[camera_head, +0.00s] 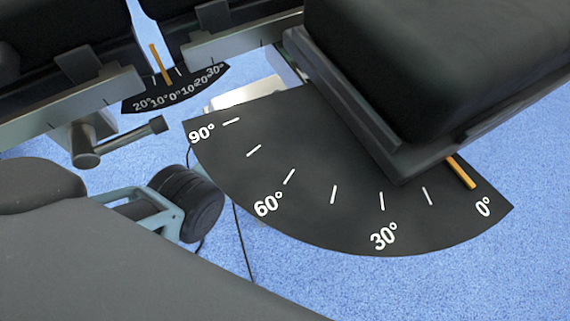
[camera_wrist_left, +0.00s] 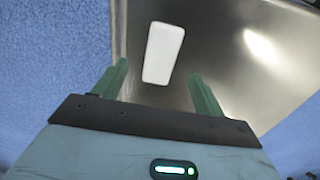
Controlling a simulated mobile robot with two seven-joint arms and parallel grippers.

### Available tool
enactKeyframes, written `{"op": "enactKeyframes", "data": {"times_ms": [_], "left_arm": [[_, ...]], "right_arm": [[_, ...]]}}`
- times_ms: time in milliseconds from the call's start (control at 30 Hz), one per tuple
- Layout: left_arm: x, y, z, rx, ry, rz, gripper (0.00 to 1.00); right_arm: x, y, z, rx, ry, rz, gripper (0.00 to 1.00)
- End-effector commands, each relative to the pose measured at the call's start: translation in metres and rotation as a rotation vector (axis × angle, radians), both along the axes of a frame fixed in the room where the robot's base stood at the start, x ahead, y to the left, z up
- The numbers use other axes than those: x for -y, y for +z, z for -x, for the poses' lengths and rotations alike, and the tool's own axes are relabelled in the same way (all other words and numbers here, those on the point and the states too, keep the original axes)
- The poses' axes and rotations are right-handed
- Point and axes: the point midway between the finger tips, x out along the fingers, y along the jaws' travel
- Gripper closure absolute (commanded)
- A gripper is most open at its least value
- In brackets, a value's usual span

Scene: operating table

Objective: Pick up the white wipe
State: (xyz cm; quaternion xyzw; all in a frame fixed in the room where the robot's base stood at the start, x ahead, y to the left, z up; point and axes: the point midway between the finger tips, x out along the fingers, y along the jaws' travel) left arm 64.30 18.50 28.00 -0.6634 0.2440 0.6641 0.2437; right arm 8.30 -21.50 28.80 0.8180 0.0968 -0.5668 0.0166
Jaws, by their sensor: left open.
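The white wipe (camera_wrist_left: 163,52) shows in the left wrist view as a pale rounded rectangle. It lies on a shiny metal surface (camera_wrist_left: 225,45), near that surface's left edge. My left gripper (camera_wrist_left: 158,72) is open, with one green finger on each side of the wipe's lower end in the picture. Nothing is held between the fingers. The gap in depth between fingertips and wipe is hard to judge. The head view does not show the wipe or either gripper.
In the head view, a black angle dial (camera_head: 330,180) and a black padded section (camera_head: 440,70) of the operating table fill the right. A smaller dial (camera_head: 175,92) and a metal bar with a knob (camera_head: 120,141) are at upper left. Blue floor (camera_head: 420,285) lies below.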

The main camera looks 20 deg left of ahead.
Motion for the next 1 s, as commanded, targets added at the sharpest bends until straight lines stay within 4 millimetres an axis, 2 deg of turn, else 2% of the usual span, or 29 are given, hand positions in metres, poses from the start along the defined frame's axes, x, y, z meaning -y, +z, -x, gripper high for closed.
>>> {"op": "enactKeyframes", "data": {"times_ms": [167,500,767,1000], "left_arm": [[0.000,-0.011,0.000,-0.001,0.000,0.001,0.29],[-0.002,-0.051,-0.001,-0.002,0.000,-0.001,0.29],[-0.001,-0.051,-0.002,0.001,0.000,0.000,0.29],[-0.001,-0.051,-0.001,0.001,0.000,0.000,0.59]], "right_arm": [[0.000,-0.007,-0.002,0.001,0.000,0.000,0.64],[0.000,-0.033,-0.008,0.000,0.000,-0.002,0.64],[0.000,-0.032,-0.008,0.000,0.000,-0.002,0.64],[0.000,-0.032,-0.001,-0.014,0.000,-0.002,0.64]]}}
